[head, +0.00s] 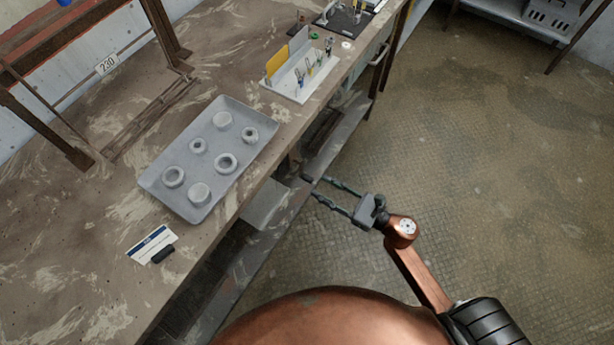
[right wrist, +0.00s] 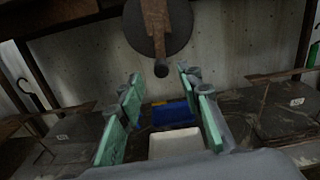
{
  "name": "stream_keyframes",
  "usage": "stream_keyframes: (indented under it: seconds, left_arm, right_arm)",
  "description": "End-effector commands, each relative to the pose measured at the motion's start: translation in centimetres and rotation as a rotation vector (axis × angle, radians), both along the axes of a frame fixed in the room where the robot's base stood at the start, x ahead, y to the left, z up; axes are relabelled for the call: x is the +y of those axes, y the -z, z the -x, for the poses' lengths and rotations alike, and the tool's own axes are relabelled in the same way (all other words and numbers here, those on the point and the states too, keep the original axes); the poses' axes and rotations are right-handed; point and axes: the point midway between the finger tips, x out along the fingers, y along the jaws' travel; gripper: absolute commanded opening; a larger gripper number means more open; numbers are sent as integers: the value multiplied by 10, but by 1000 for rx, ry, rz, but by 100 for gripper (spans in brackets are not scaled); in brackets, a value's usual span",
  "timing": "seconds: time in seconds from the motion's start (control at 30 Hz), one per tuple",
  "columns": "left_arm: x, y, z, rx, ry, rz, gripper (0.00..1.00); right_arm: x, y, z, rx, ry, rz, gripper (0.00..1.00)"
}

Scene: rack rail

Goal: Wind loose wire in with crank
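In the right wrist view a dark round disc (right wrist: 133,28) shows at the top centre. A brown bar (right wrist: 157,20) runs down across it and ends at a dark round knob (right wrist: 161,69); this looks like the crank. The knob is beyond my right gripper's fingers and apart from them. My right gripper (head: 310,185) is in front of the bench edge in the head view, fingers spread and empty. Its green-padded fingers (right wrist: 157,92) stand wide apart in the right wrist view. No loose wire can be made out. My left gripper is not in view.
A grey tray (head: 235,174) with several round parts lies on the bench (head: 100,215). A white holder (head: 285,88) with small tools stands further along. A card (head: 150,243) and a dark small object (head: 163,255) lie near the edge. The floor (head: 480,150) at right is clear.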

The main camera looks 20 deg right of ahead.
Motion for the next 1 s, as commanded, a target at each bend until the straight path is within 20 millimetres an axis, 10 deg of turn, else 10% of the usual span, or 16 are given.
stream_keyframes:
  seconds: [0.4, 1.0]
  left_arm:
    - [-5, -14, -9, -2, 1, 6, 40]
    - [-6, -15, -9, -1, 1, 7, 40]
  right_arm:
    - [34, 0, -46, 3, 3, -4, 33]
    - [36, 1, -49, 5, 5, -5, 16]
